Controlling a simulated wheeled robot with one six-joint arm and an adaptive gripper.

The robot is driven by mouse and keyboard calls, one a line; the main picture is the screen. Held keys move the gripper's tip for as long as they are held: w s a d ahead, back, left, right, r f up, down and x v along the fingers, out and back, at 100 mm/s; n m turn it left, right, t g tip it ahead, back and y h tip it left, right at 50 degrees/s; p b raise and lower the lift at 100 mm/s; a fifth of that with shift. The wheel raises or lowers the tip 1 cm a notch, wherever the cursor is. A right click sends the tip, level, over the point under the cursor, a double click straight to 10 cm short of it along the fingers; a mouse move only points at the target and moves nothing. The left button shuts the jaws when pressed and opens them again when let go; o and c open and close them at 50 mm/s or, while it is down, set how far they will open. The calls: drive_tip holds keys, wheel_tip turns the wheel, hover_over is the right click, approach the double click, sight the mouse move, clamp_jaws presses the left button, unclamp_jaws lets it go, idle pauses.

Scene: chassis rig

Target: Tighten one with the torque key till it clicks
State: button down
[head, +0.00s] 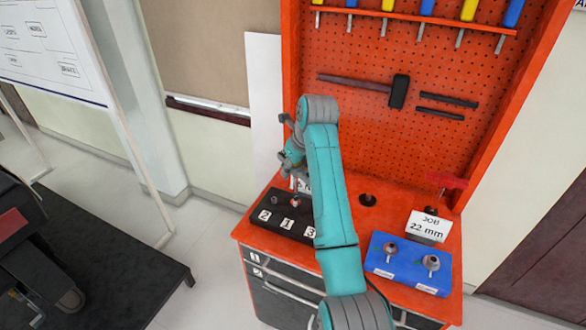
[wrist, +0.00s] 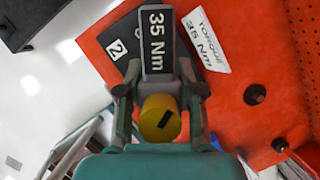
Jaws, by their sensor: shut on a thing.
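My gripper (wrist: 161,92) is shut on the torque key, which has a yellow round end (wrist: 160,118) and a black plate reading "35 Nm" (wrist: 157,40). In the head view my gripper (head: 291,160) is above the black block (head: 262,226) on the left of the orange bench top. The block carries the numbers 2, 1 and 3. Two small fasteners, one (head: 273,199) and another (head: 295,202), show on it, partly by my arm. In the wrist view the block is mostly hidden behind the key, with "2" showing. Whether the key's tip touches a fastener cannot be seen.
A "TORQUE 35 Nm" card (wrist: 207,42) stands beside the block. A blue tray (head: 382,247) with two sockets and a "JOB 22 mm" card (head: 429,226) are at the right. An orange pegboard (head: 365,125) with hung tools rises behind. My arm covers the bench's middle.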

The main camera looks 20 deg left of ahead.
drive_tip(key=shift+r, duration=2.3)
